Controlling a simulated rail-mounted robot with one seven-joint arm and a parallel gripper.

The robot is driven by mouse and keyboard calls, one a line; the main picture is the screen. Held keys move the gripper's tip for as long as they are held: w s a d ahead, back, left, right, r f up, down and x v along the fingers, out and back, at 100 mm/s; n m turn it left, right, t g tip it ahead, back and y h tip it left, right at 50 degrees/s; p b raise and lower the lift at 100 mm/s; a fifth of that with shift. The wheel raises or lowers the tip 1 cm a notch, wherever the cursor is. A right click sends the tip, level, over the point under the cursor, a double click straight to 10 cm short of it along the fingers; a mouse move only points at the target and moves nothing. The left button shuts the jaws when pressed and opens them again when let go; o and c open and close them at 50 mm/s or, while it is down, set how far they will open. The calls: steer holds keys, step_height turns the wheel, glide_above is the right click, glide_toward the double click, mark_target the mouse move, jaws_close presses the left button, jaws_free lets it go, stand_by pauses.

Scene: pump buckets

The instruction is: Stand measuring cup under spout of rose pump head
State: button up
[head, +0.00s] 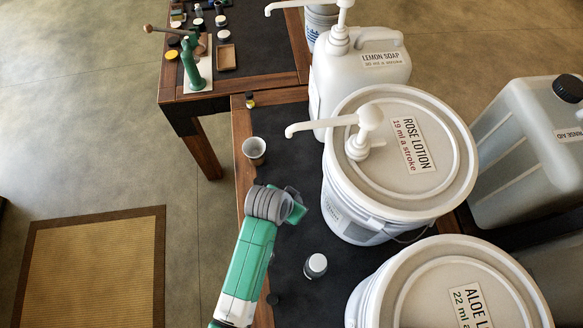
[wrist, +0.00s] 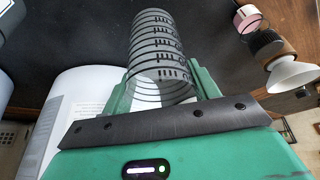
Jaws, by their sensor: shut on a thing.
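The measuring cup (wrist: 160,50) is a clear cylinder with dark graduation rings, seen in the wrist view. My gripper (wrist: 163,88) is shut on it, with one green finger on each side. In the head view my gripper (head: 299,207) is beside the rose lotion bucket (head: 345,205), on its left side, and the cup is mostly hidden there. The white rose pump head (head: 368,117) stands on the bucket's lid. Its spout (head: 310,127) points left over the dark table top. The held cup appears nearer the viewer than the spout tip, not below it.
A white-capped bottle (head: 315,265) stands below my gripper. The lemon soap jug (head: 365,70) and aloe bucket (head: 450,290) flank the rose bucket. A small yellow-capped bottle (head: 250,100) stands farther back.

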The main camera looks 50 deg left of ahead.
steer(key=o, duration=1)
steer(key=shift+c, duration=0.2)
steer(key=p+v, duration=0.2)
steer(key=v, duration=1)
steer(key=shift+r, duration=0.1)
